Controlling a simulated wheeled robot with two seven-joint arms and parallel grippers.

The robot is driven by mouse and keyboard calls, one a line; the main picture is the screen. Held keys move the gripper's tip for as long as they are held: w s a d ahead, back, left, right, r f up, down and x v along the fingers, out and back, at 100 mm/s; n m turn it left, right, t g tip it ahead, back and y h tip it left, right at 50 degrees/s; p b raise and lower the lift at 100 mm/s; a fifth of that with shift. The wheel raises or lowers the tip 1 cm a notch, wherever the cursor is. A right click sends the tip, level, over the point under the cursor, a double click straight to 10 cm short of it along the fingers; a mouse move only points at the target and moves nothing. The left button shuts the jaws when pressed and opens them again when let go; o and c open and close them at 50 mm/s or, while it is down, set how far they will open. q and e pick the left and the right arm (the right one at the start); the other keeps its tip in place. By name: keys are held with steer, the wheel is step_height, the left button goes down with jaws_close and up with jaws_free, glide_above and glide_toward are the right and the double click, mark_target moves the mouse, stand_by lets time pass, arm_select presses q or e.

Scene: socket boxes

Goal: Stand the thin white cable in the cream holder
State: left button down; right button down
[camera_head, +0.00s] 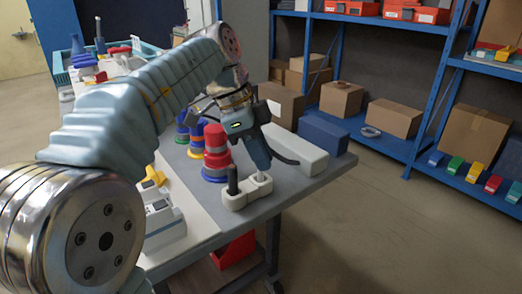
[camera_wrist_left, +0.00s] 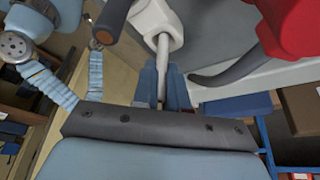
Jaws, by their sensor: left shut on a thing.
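The cream holder (camera_head: 247,192) stands near the table's front edge. A dark upright piece (camera_head: 232,181) sits in its left part. My left gripper (camera_head: 261,166) points down over its right part. In the left wrist view, my left gripper (camera_wrist_left: 162,88) is shut on the thin white cable (camera_wrist_left: 163,55). The cable's far end meets the opening of the holder (camera_wrist_left: 158,16); how deep it sits I cannot tell. The dark piece (camera_wrist_left: 116,14) shows beside it. My right gripper is not in view.
A red stacked piece (camera_head: 215,152) stands just behind the holder, with blue and green ones behind. A long white block (camera_head: 297,150) lies to the right. A dark curved piece (camera_wrist_left: 232,70) shows beside the fingers. White boxes (camera_head: 162,220) stand at the left.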

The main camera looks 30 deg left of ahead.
arm_select(q)
steer(key=shift+f, duration=0.1)
steer(key=shift+f+b, duration=0.35)
steer(key=shift+f, duration=0.45)
steer(key=c, duration=1.1)
jaws_free()
steer(key=p+v, duration=0.1)
steer(key=v, duration=1.2)
steer(key=shift+a+r, duration=0.25)
